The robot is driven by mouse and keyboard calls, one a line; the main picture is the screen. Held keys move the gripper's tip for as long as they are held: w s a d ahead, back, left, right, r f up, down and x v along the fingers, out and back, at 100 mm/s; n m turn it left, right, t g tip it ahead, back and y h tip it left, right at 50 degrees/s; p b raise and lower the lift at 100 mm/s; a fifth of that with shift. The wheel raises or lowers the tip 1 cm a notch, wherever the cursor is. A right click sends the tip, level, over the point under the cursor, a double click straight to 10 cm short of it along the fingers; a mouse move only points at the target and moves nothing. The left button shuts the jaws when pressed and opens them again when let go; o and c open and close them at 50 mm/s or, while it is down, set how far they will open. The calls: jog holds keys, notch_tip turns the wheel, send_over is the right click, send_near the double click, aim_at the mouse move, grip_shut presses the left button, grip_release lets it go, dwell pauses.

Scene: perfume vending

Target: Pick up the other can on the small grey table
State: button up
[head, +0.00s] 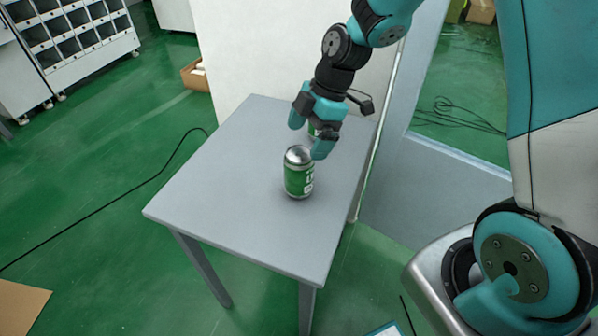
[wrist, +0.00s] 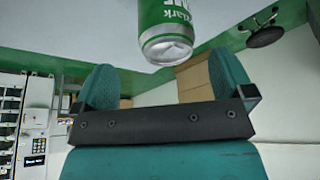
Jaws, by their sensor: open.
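A green can (head: 299,181) with a silver top stands upright on the small grey table (head: 225,170), in front of my gripper. In the wrist view one green can (wrist: 167,25) appears inverted, centred between and beyond the open fingers (wrist: 163,85). I cannot tell for sure whether the fingers touch a can.
A white panel (head: 235,50) stands behind the table. A black cable (head: 120,195) runs over the green floor at left. A cardboard box (head: 195,75) and a rack of bins (head: 70,40) are at back left. The table's left and front are clear.

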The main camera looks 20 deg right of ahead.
aim_at(303, 152)
jog(key=x, duration=0.5)
jog(key=shift+s+f, duration=0.35)
jog(key=shift+c, duration=0.2)
jog(key=c, duration=1.1)
jog(key=shift+c, duration=0.4)
jog(key=shift+r, duration=0.15)
